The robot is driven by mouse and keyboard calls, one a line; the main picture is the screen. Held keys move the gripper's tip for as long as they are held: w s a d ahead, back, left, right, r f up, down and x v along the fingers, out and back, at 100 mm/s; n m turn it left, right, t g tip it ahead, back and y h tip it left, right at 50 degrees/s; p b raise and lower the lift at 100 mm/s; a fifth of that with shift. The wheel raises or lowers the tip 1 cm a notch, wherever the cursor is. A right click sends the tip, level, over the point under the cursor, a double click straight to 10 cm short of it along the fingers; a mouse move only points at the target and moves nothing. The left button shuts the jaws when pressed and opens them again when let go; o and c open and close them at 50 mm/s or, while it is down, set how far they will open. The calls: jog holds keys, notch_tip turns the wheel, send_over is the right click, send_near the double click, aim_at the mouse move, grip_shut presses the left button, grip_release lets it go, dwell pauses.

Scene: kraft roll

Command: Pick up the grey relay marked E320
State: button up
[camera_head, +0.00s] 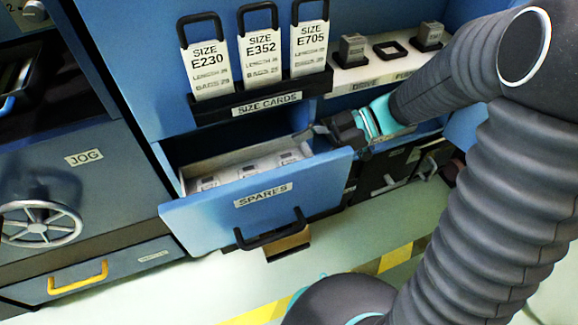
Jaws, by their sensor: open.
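The blue drawer labelled SPARES (255,205) is pulled open. Small grey blocks that look like relays stand in its pale insert: one at the left (208,183), one in the middle (249,170) and one at the right (289,158). Their markings are too small to read, so I cannot tell which is E320. Two more grey blocks stand on the white ledge above, one at its left (353,47) and one at its right (430,34). My gripper (318,131) is open and empty, near the drawer's right back corner, apart from the relays.
An empty black square socket (390,49) lies between the ledge blocks. Size cards E230 (208,68), E352 (261,60) and E705 (308,50) stand in a black holder above the drawer. A black handle (270,236) sticks out in front. A handwheel (38,222) is at left.

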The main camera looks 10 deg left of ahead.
aim_at(290, 159)
jog(key=x, duration=0.4)
jog(key=shift+s+a+f+b, duration=0.1)
jog(key=shift+b, duration=0.25)
jog(key=c, duration=1.4)
